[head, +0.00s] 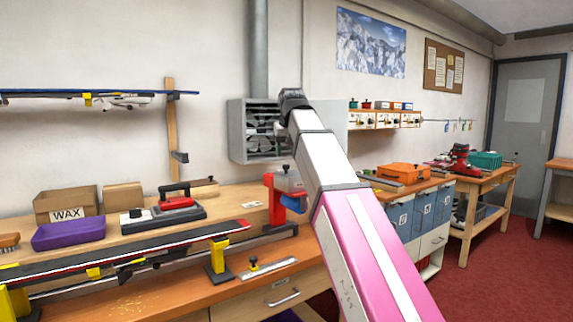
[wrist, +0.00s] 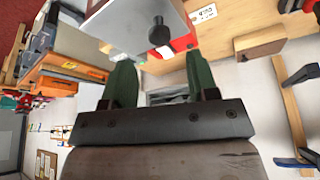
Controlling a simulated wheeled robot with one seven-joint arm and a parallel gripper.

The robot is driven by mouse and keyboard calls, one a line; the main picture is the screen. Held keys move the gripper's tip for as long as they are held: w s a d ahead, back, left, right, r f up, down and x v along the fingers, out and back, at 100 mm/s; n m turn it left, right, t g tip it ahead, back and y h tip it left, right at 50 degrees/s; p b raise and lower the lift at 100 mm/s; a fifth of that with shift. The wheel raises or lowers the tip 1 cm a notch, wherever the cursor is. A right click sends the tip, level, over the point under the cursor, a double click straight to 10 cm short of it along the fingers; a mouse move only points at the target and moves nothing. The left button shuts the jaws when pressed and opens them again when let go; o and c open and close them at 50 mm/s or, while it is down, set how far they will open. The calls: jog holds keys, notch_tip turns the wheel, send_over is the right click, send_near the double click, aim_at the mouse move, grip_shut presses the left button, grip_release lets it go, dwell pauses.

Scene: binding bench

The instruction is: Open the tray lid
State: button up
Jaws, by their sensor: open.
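My gripper (wrist: 160,78) is open in the wrist view, with two dark green fingers apart and nothing held between them. Beyond the fingertips is a grey box-like part (wrist: 125,22) with a black knob (wrist: 160,34), and red beside it. The knob looks apart from the fingers. In the head view a grey-topped part on a red stand (head: 272,197) shows at the bench's right end, partly hidden behind my arm. I cannot tell for sure that this grey part is the tray lid. My fingertips do not show in the head view.
A ski (head: 130,252) lies across the bench front. A grey fan unit (head: 252,130) is on the wall. An orange case (head: 403,172) sits to the right.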

jog(key=shift+x, duration=2.7)
grip_shut()
